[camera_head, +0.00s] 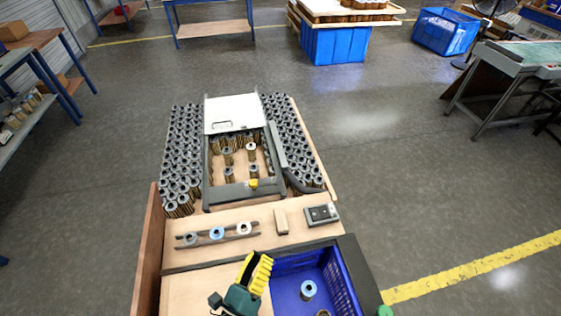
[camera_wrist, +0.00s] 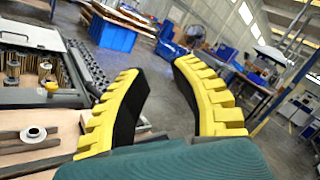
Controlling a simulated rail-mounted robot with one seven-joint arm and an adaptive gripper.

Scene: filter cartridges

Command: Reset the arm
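My gripper (camera_wrist: 160,95) is open and empty in the wrist view, its two yellow-and-black fingers spread with only the room behind between them. In the head view my gripper (camera_head: 258,272) is seen from above, raised over the front of the table, just left of the blue crate. Filter cartridges stand in the framed box (camera_head: 208,178) at the middle of the table.
The blue crate (camera_head: 345,283) holds a cartridge (camera_head: 308,290) and part of another. Dense rows of cartridges (camera_head: 180,150) flank the framed box. A small grey control box (camera_head: 322,214) and a wooden block (camera_head: 281,221) lie right of the rack.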

